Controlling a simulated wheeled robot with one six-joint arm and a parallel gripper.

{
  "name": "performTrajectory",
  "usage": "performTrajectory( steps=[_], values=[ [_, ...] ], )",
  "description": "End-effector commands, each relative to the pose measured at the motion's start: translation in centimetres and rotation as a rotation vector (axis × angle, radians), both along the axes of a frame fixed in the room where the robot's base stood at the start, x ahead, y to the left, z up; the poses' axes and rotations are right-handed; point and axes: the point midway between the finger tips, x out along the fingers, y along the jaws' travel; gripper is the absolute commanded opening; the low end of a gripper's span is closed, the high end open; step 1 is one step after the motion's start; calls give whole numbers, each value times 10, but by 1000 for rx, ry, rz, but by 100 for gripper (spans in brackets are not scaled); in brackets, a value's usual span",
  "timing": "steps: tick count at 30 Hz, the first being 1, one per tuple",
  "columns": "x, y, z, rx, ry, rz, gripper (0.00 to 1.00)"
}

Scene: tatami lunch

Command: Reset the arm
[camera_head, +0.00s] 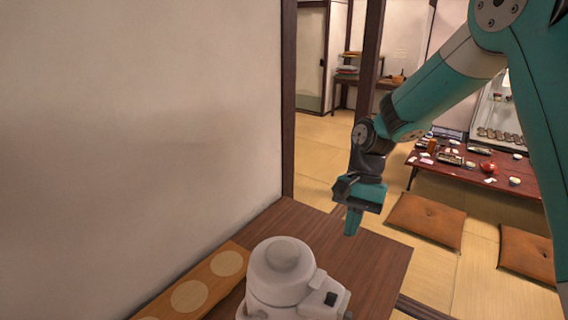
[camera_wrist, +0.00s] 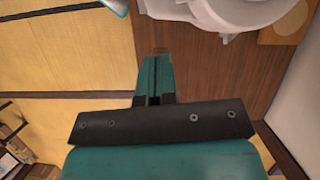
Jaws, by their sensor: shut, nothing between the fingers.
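My gripper (camera_head: 352,222) hangs from my teal arm above the far right part of the brown wooden counter, pointing down. Its fingers are together with nothing between them. In the wrist view my gripper (camera_wrist: 155,75) shows as narrow teal fingers closed over the brown wood. A white rounded appliance (camera_head: 285,270) stands on the counter to the left of and nearer than my gripper, apart from it. Part of it shows at the top of the wrist view (camera_wrist: 230,12).
A wooden board (camera_head: 208,282) with pale round discs lies along the wall (camera_head: 140,130) at left. A dark post (camera_head: 288,100) rises behind the counter (camera_head: 385,262). Beyond are tatami flooring, brown cushions (camera_head: 427,220) and a low red table (camera_head: 460,166) with dishes.

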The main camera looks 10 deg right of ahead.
Motion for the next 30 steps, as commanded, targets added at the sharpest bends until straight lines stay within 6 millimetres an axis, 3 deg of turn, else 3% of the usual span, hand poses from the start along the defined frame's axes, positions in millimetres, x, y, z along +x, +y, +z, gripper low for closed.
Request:
performTrajectory(
  steps=[5,8,12,18,23,30],
  values=[
    [-20,19,23,44,-87,153,0],
    [-51,41,47,100,-197,357,0],
    [-109,67,73,181,-369,685,0],
    [-178,86,86,257,-562,1060,0],
    [-203,90,87,281,-633,1200,0],
    [-206,90,87,286,-642,1221,0]
  ],
)
